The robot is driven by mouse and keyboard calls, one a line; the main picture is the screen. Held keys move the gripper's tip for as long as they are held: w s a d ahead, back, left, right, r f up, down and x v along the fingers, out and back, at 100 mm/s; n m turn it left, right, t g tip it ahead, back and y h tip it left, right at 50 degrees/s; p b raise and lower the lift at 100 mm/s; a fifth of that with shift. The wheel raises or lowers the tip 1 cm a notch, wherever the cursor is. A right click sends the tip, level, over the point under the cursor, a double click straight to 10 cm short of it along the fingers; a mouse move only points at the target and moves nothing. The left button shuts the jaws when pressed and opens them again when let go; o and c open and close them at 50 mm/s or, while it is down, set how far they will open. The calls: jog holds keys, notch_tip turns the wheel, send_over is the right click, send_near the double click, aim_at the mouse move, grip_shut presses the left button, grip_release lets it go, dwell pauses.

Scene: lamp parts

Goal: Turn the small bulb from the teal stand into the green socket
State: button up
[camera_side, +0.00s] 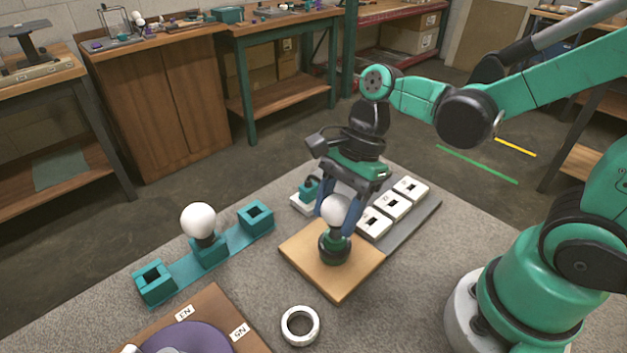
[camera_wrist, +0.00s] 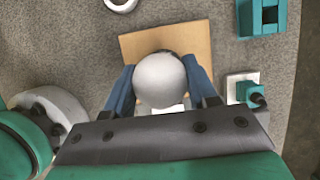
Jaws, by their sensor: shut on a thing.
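A small white bulb (camera_side: 336,207) stands upright at the green socket (camera_side: 334,246), which sits on a square wooden board. My gripper (camera_side: 338,208) is shut on this bulb, with its blue fingers on both sides of the globe. The bulb (camera_wrist: 161,80) also shows between the fingers in the wrist view, where it hides the socket. I cannot tell how deep its base sits in the socket. The teal stand (camera_side: 180,270) is to the left, with empty square holders at both ends. Another, larger-looking white bulb (camera_side: 199,220) stands upright in its middle holder.
The wooden board (camera_side: 300,258) lies on the grey table. White switch blocks (camera_side: 392,207) are right behind it, and a teal plug piece (camera_side: 308,189) is behind it. A white ring (camera_side: 300,325) and a purple round part (camera_side: 190,338) are in front.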

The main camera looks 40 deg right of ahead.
jog(key=shift+f, duration=0.25)
jog(key=shift+f, duration=0.65)
dwell(1.5)
jog(key=o, duration=0.5)
jog(key=c, duration=0.5)
jog(key=shift+f, duration=0.1)
jog(key=m+t, duration=0.1)
jog(key=m, duration=0.2)
jog(key=m+t, duration=0.1)
jog(key=m, duration=0.2)
jog(key=shift+h, duration=0.3)
jog(key=shift+m+t, duration=0.3)
jog(key=shift+m, duration=0.2)
